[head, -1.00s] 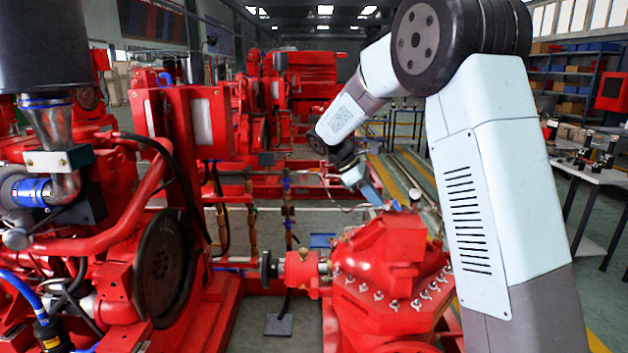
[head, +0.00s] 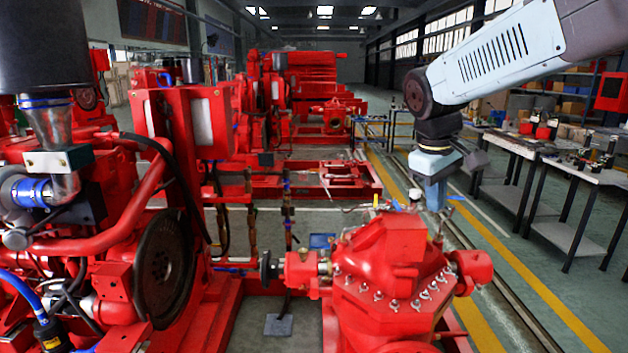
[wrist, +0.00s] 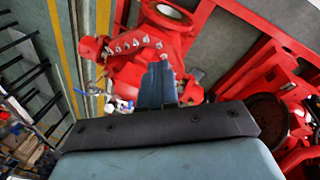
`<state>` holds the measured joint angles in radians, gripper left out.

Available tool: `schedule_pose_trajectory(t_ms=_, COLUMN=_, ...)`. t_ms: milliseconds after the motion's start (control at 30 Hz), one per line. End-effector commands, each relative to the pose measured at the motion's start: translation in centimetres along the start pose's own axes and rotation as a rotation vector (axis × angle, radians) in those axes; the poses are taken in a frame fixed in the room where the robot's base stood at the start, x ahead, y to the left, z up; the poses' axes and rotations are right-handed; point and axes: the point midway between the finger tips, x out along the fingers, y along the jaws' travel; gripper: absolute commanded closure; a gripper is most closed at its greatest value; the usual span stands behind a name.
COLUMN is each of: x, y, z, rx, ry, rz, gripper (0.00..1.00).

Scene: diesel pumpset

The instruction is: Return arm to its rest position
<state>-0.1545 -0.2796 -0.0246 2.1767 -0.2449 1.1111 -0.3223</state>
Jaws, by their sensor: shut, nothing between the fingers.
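My arm reaches in from the upper right of the head view, with its end hanging down. My gripper (head: 436,196) points down behind and above the right side of the red pump (head: 385,265). Its blue-grey fingers are together with nothing between them. In the wrist view my gripper (wrist: 157,82) shows as closed fingers in front of the red pump (wrist: 135,75), apart from it as far as I can tell.
The red diesel engine (head: 110,230) with its black flywheel fills the left. Work tables (head: 590,172) with parts stand at the right, with shelves behind. The floor (head: 545,265) with yellow lines is clear right of the pump. More red pumpsets (head: 310,85) stand behind.

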Motion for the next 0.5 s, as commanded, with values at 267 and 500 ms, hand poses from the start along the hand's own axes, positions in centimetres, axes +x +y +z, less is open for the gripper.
schedule_pose_trajectory(t_ms=267, x=-1.2, y=-2.6, z=5.7, rx=0.244, ry=0.155, rz=-0.033, gripper=1.00)
schedule_pose_trajectory(t_ms=500, x=-1.2, y=-5.1, z=9.6, rx=0.446, ry=0.278, rz=-0.067, gripper=1.00)
